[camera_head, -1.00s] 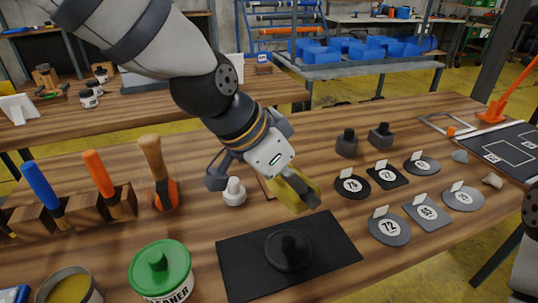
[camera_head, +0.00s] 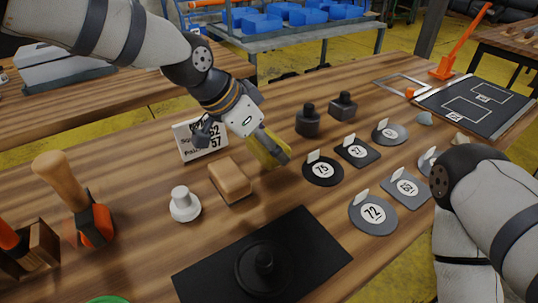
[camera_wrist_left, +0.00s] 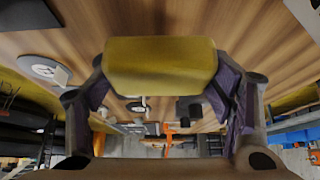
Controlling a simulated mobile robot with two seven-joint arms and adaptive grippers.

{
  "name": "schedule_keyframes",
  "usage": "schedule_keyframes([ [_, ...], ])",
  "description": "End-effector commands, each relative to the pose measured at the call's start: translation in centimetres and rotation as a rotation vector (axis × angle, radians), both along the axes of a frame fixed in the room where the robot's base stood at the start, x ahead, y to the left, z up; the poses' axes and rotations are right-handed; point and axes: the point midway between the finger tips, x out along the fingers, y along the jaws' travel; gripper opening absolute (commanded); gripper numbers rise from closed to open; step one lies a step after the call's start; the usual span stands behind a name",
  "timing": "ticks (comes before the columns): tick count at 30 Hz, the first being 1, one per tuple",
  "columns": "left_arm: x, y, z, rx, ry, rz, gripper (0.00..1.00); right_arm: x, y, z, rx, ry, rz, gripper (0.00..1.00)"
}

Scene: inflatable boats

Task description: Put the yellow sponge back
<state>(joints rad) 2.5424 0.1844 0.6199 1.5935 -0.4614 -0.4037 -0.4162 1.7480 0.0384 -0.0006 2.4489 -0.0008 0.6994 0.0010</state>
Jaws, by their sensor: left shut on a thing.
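The yellow sponge (camera_head: 266,155) is off the table, held by my left gripper (camera_head: 260,142) near the middle of the head view. In the left wrist view the sponge (camera_wrist_left: 160,67) lies between the two fingers, which are shut on it. It hangs tilted, to the right of a tan block with a dark base (camera_head: 231,181) and beyond the black mat (camera_head: 320,245). Part of the sponge is hidden by the gripper. My right arm shows at the right edge, but its gripper is out of view.
A white knobbed piece (camera_head: 185,203) stands left of the tan block, and a white sign (camera_head: 200,139) behind it. Several numbered patches (camera_head: 372,213) lie to the right. Two dark knobbed blocks (camera_head: 308,122) stand behind the sponge. A black round piece (camera_head: 262,270) sits on the mat.

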Motion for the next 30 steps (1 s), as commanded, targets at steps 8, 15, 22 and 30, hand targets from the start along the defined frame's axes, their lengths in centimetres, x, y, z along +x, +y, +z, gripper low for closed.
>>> schedule_keyframes([
  [8, 0.8, -0.7, -3.8, 0.001, 0.001, 0.000, 0.48, -0.4, 0.0, -0.5, 0.000, 0.014, 0.001, 0.40],
  [15, 0.8, -0.7, -4.0, 0.000, -0.005, 0.000, 0.48, -0.4, 0.0, -0.4, 0.000, 0.013, 0.001, 0.40],
  [22, 0.8, -0.7, -4.3, 0.000, -0.005, 0.000, 0.92, -0.4, 0.0, -0.5, 0.000, 0.014, 0.001, 0.40],
  [30, 0.8, -0.7, -4.3, 0.000, -0.005, 0.000, 0.94, -0.4, 0.0, -0.5, 0.000, 0.014, 0.001, 0.40],
])
